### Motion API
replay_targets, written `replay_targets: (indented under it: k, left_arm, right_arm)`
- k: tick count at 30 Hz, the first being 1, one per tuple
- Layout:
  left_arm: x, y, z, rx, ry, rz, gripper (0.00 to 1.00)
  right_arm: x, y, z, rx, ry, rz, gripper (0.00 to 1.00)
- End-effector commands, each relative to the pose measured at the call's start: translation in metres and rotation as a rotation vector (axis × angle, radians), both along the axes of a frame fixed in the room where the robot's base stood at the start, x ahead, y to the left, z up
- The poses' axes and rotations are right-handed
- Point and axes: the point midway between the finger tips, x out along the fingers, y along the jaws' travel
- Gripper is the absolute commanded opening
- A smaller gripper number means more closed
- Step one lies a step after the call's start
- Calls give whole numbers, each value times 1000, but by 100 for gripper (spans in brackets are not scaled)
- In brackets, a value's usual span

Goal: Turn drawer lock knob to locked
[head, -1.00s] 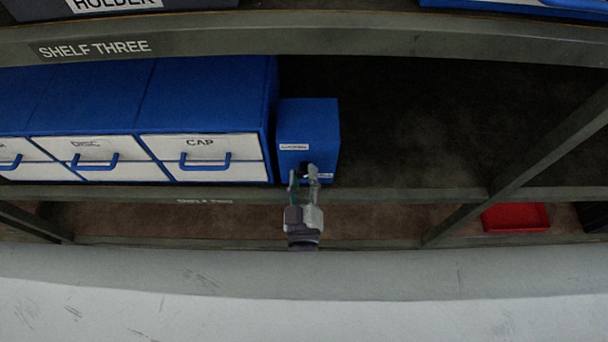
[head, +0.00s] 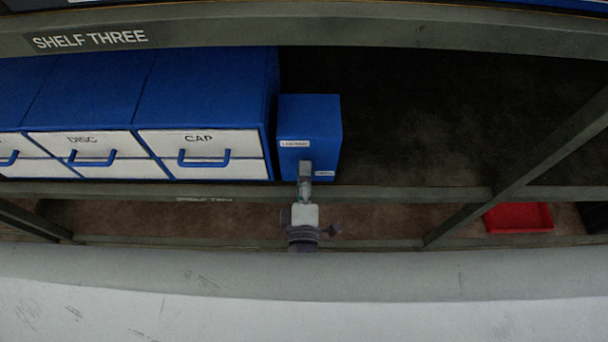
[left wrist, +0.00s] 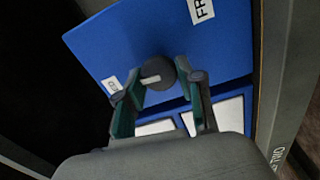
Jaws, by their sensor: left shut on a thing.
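The blue lock box (head: 325,125) stands on the shelf, right of the blue drawer cabinet. It has two small white labels on its front. In the left wrist view a round dark knob (left wrist: 161,70) sits on the box's blue face (left wrist: 130,45), and its pale mark points left, toward a label ending in "ED" (left wrist: 112,85). Another label starting "FR" (left wrist: 201,9) is at the top right. My left gripper (head: 305,168) is shut on the knob, one finger on each side. My right gripper is not in view.
The blue cabinet (head: 205,95) with white drawers marked DISC and CAP stands close left of the box. The shelf's front beam (head: 400,195) runs below, and a slanted post (head: 550,150) is at right. A red tray (head: 518,218) lies lower right. The shelf right of the box is clear.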

Motion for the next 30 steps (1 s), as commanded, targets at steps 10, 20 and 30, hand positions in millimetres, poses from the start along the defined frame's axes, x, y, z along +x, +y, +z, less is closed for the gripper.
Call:
replay_targets:
  k: [10,20,30]
  left_arm:
    - [0,0,-1,-115,0,0,2]
    - [0,0,0,-131,0,0,2]
    - [0,0,0,-130,0,0,63]
  right_arm:
    - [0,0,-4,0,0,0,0]
    - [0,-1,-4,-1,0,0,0]
    - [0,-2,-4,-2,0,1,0]
